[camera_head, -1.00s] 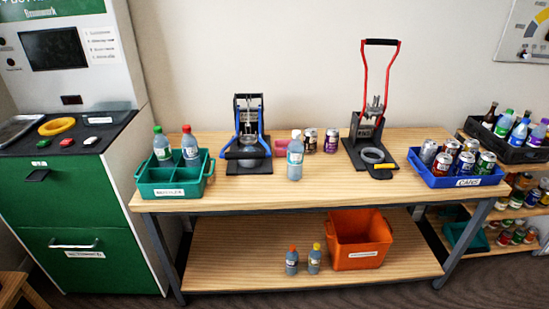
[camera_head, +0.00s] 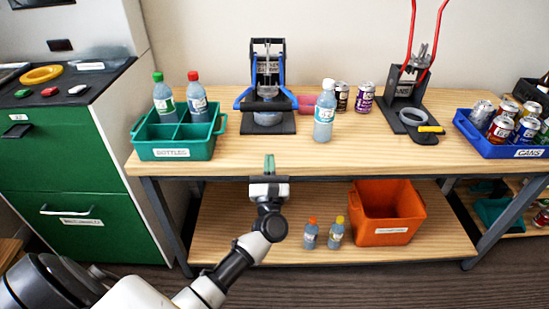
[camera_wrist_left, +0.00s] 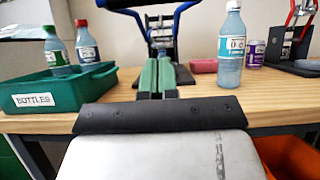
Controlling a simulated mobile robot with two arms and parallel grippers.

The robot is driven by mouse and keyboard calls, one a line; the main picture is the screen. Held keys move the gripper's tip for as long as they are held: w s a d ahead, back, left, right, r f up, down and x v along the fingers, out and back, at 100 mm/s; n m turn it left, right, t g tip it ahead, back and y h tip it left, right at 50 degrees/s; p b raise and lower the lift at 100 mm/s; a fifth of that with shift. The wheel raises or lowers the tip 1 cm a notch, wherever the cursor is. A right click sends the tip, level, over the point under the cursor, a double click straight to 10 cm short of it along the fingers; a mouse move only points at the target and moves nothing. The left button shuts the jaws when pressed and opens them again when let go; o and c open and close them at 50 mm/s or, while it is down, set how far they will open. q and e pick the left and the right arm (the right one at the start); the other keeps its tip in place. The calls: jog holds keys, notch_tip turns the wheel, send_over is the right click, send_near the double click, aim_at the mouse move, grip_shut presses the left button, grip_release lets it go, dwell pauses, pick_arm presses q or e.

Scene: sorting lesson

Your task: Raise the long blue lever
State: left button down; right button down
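The press with the long blue lever (camera_head: 244,98) stands on the table's back left part. The lever is lowered, its black crossbar grip (camera_head: 264,105) toward me, low over the press base. In the left wrist view the blue arms (camera_wrist_left: 186,8) and black grip show at the top edge. My left gripper (camera_head: 269,163) is in front of the table edge, below and nearer than the lever, apart from it. Its two green fingers (camera_wrist_left: 157,75) are together, with nothing seen between them. My right gripper is not in view.
A green bottle crate (camera_head: 174,152) stands left of the press, with two bottles. A bottle (camera_head: 324,112), a pink object (camera_head: 305,101) and two cans are to its right. A red-levered press (camera_head: 405,90) and blue can crate (camera_head: 515,151) are further right. The front table strip is clear.

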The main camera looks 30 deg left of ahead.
pick_arm(q)
jog(key=w+a+r+p, duration=0.3)
jog(key=w+a+r, duration=0.1)
jog(key=w+r, duration=0.2)
jog(key=shift+w+r, duration=0.2)
jog(key=shift+r, duration=0.35)
jog(key=shift+p, duration=0.3)
